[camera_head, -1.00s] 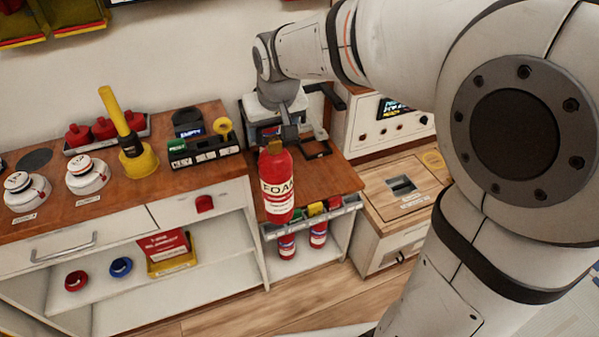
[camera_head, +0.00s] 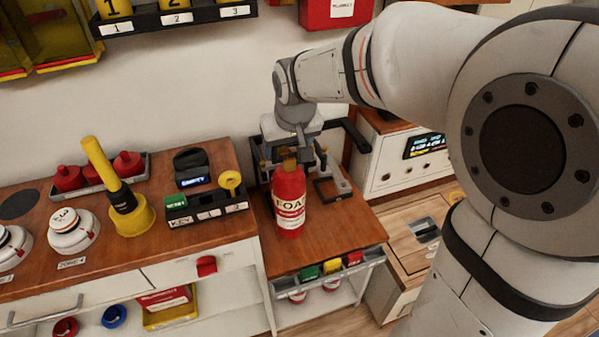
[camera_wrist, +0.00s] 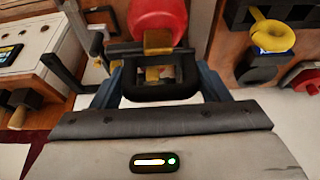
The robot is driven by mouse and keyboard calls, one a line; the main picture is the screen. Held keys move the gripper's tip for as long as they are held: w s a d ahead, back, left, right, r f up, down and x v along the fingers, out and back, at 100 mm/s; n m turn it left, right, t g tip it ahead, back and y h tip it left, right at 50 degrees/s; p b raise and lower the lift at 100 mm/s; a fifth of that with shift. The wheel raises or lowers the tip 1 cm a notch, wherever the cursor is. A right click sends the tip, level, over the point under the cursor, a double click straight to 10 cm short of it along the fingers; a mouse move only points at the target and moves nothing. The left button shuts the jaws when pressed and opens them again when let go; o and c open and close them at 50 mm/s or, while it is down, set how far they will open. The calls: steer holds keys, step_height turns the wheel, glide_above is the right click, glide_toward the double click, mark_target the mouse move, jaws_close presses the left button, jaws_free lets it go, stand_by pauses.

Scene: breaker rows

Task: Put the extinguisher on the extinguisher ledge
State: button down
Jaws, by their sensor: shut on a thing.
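The extinguisher (camera_head: 289,203) is a red cylinder with a white label reading "FOA…" and a brass-coloured neck. My gripper (camera_head: 292,158) is shut on its top, and it hangs roughly upright in front of or over the wooden top (camera_head: 347,222) of the middle cabinet. I cannot tell whether its base touches anything. In the wrist view, the red body (camera_wrist: 158,18) lies beyond my fingers (camera_wrist: 160,85), with the black handle between them. No ledge is plainly marked as the extinguisher ledge, so I cannot tell which surface it is.
A black frame (camera_head: 331,189) stands on the middle cabinet, just right of the extinguisher. A bin rail (camera_head: 330,270) runs along its front. A yellow-handled tool (camera_head: 118,190) and key holder (camera_head: 207,203) stand left. A control box (camera_head: 405,150) stands right.

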mark_target(289, 170)
steer(key=shift+a+f+b, duration=0.1)
steer(key=shift+f+b, duration=0.2)
steer(key=shift+f, duration=3.5)
steer(key=c, duration=0.7)
jaws_free()
steer(key=shift+s+f, duration=0.1)
steer(key=shift+f, duration=0.1)
steer(key=o, duration=0.5)
steer(key=shift+r, duration=0.1)
steer(key=v, duration=1.2)
steer(key=s+d+f+m+g, duration=0.1)
steer(key=s+d+f, duration=0.1)
steer(key=s+d, duration=0.4)
steer(key=s+d+f+m+g+h, duration=0.1)
steer(key=s+d+f+m, duration=0.1)
steer(key=s+d, duration=0.4)
steer(key=s+f+p, duration=0.1)
steer(key=s, duration=0.2)
steer(key=shift+d+f, duration=0.3)
steer(key=shift+d, duration=0.1)
